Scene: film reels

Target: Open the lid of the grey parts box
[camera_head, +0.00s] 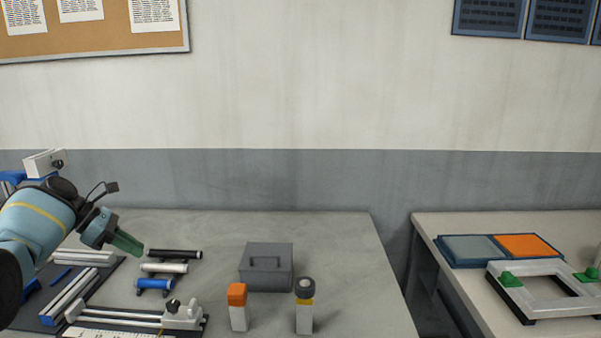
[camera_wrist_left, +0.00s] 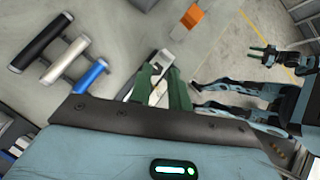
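The grey parts box (camera_head: 266,280) stands on the left table in the head view. Its lid (camera_head: 266,252), with a handle on it, is closed. My left gripper (camera_head: 138,248) is left of the box, above the table and apart from it, with green fingers. The box is not clearly seen in that view. My right gripper (camera_wrist_left: 262,50) shows small at the upper right of the left wrist view; its opening is too small to judge.
An orange-capped bottle (camera_head: 238,312) and a dark-capped bottle (camera_head: 305,310) stand in front of the box. Several rollers (camera_head: 165,268) lie left of it, beside a rail fixture (camera_head: 182,316). The table right of the box is clear. A second table (camera_head: 450,222) stands at right.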

